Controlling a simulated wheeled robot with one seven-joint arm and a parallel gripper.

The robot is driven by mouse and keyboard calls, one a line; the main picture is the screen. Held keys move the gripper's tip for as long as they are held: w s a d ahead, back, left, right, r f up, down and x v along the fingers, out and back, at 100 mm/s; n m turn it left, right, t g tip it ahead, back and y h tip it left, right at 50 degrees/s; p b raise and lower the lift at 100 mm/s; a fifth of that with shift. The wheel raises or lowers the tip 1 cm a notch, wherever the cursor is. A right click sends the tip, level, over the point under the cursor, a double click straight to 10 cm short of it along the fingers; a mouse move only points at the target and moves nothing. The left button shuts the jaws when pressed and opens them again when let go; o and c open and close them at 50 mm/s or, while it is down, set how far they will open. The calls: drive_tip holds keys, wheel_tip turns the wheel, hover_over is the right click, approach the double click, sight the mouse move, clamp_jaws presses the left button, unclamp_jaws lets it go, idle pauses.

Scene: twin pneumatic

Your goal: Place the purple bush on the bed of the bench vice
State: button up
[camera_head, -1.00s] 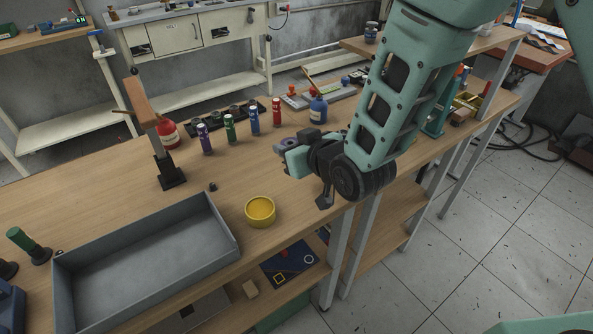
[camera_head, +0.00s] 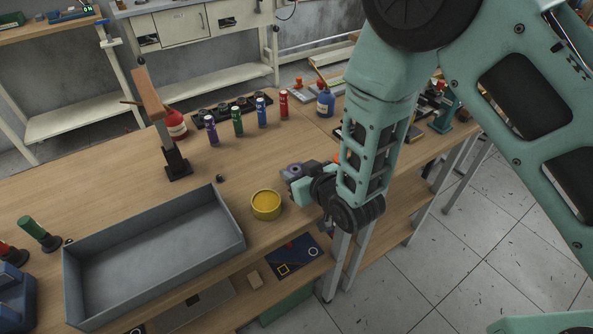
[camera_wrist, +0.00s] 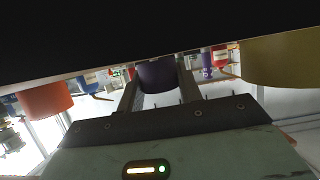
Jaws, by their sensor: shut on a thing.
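The purple bush (camera_wrist: 158,76) sits between the two fingers of my gripper (camera_wrist: 160,88) in the wrist view. In the head view the bush (camera_head: 293,170) shows as a small purple ring at the end of my gripper (camera_head: 291,173), over the wooden bench, to the right of and behind a yellow bowl. My gripper is shut on it. A blue block-like body (camera_head: 14,298), cut off at the lower left edge of the head view, may be the bench vice. Its bed cannot be made out.
A grey open tray (camera_head: 240,222) fills the front left of the bench (camera_head: 110,185). The yellow bowl (camera_head: 266,206) stands right of it. Behind are an upright wooden-handled tool (camera_head: 176,160), a purple bottle (camera_head: 211,130), other coloured bottles and a red container (camera_head: 175,125).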

drive_tip(key=shift+f, duration=0.15)
drive_tip(key=o, duration=1.1)
drive_tip(key=shift+r, duration=0.2)
drive_tip(key=p+v, duration=0.1)
drive_tip(key=v, duration=0.9)
drive_tip(key=shift+s+d+r, duration=0.1)
drive_tip(key=shift+s+r, duration=0.1)
drive_tip(key=shift+r, duration=0.05)
drive_tip(key=shift+s+d+r+p, duration=0.1)
drive_tip(key=shift+s+d+p, duration=0.3)
drive_tip(key=shift+s+p, duration=0.15)
